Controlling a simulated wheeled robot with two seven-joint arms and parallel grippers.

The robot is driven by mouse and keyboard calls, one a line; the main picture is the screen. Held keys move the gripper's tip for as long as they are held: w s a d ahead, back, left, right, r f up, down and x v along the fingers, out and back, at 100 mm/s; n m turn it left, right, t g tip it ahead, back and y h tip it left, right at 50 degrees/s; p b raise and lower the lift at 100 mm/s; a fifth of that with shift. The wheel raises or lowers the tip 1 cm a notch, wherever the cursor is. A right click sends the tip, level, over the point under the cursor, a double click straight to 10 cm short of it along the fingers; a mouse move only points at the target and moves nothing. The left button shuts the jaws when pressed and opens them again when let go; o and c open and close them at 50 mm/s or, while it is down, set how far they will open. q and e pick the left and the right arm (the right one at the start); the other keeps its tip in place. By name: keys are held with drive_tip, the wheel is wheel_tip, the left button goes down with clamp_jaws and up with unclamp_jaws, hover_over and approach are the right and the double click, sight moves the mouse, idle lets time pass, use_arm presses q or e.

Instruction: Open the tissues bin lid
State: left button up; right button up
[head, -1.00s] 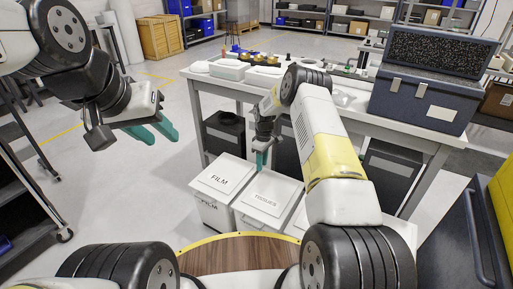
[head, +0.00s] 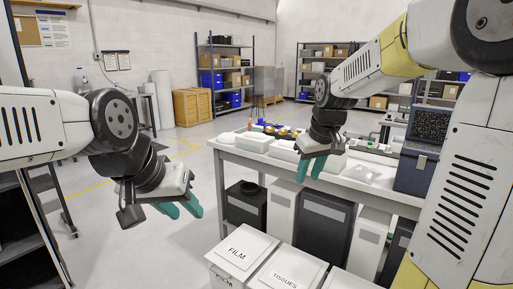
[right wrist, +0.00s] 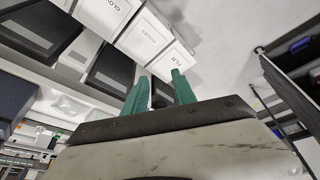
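The tissues bin (head: 290,268) is white, with its labelled lid lying flat and closed at the bottom of the head view. It also shows in the right wrist view (right wrist: 143,38), beside the film bin. My right gripper (head: 308,179) is raised above and beyond the tissues bin, near the table's front edge, and apart from the lid. Its teal fingers (right wrist: 158,79) are parted and empty in the right wrist view. My left gripper (head: 187,215) is open and empty in the air, left of the bins.
The film bin (head: 240,247) stands left of the tissues bin, and another white lid (head: 348,281) is on its right. Dark and white bins stand under the table (head: 232,155). A dark blue case (head: 411,172) sits on the table. Floor at left is open.

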drive_tip(key=s+r+m+t, duration=0.1)
drive_tip(key=s+r+m, duration=0.1)
drive_tip(key=s, duration=0.9)
drive_tip(key=shift+s+d+r+t+y, duration=0.15)
drive_tip(key=shift+s+r+t+y, duration=0.15)
drive_tip(key=shift+r, duration=0.3)
drive_tip(key=shift+m+t, duration=0.4)
drive_tip(key=shift+m, duration=0.4)
drive_tip(key=s, duration=0.5)
drive_tip(key=s+f, duration=0.1)
drive_tip(key=s, duration=0.1)
drive_tip(key=shift+s, duration=0.25)
drive_tip(key=shift+c, duration=0.6)
drive_tip(key=shift+s+f, duration=0.15)
drive_tip(key=shift+s, duration=0.1)
clamp_jaws()
